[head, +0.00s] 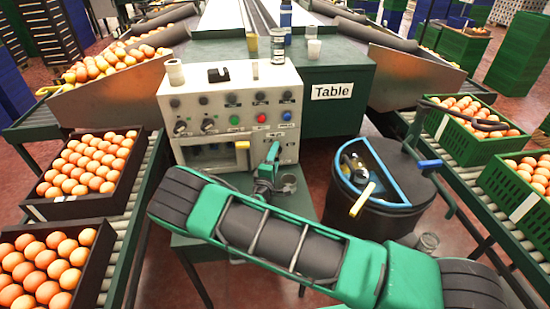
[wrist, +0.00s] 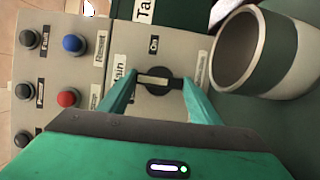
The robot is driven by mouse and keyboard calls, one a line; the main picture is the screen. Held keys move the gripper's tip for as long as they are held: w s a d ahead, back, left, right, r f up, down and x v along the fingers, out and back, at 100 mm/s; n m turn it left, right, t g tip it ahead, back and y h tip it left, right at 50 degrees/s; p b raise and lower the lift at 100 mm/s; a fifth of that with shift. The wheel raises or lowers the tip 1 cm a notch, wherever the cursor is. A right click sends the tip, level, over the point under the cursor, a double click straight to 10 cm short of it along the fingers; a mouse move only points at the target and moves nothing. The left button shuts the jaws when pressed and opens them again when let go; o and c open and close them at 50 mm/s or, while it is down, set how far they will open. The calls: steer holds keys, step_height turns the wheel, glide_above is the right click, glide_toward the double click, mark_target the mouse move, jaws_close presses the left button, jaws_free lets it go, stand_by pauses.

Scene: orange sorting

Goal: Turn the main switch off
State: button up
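The main switch (wrist: 154,80) is a round black knob with a light bar on the grey control box (head: 190,105). In the wrist view the bar lies level in the picture, with the label "On" (wrist: 153,43) above it and a partly covered "Main" label at its left. I cannot tell which end of the bar points. In the head view I cannot make out the switch behind my gripper (head: 271,165). My gripper (wrist: 158,85) is open, one green finger on each side of the knob. Whether the fingertips touch it is unclear.
A cup with a dark band (wrist: 235,50) stands close to my right finger in the wrist view. A red button (wrist: 67,98) and a blue button (wrist: 73,43) sit at the left. A dark bin (head: 390,205) stands right of the box. Crates of oranges (head: 125,190) flank both sides.

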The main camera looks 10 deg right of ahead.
steer(key=o, duration=0.4)
steer(key=shift+a+f, duration=0.1)
steer(key=shift+f, duration=0.1)
steer(key=shift+c, duration=0.2)
steer(key=shift+r, duration=0.1)
steer(key=shift+s, duration=0.15)
steer(key=v, duration=1)
steer(key=shift+s, duration=0.15)
steer(key=shift+s+a, duration=0.1)
